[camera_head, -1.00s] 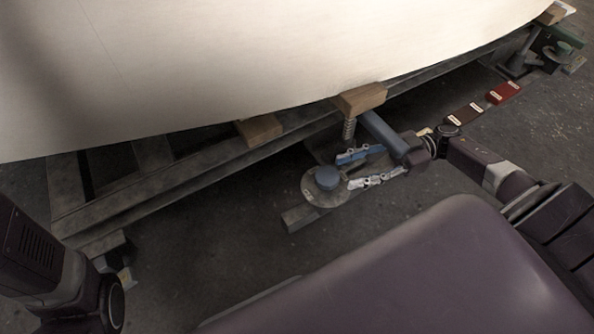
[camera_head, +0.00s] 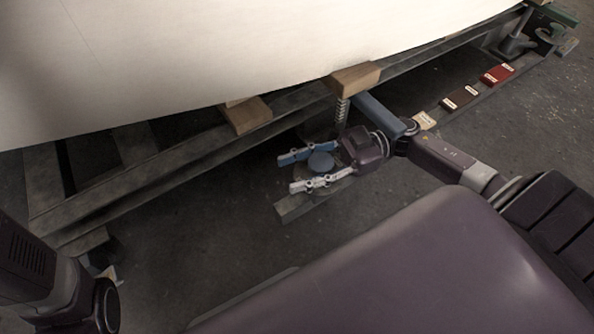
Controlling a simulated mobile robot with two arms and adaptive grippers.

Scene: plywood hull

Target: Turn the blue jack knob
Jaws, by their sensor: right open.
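The jack's base is partly hidden by the gripper.
The pale hull (camera_head: 220,50) fills the top, with wooden blocks (camera_head: 355,78) beneath it on a dark beam frame (camera_head: 170,180). Dark and red labelled blocks (camera_head: 497,74) lie at the right. A green jack (camera_head: 553,14) stands at the far right.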

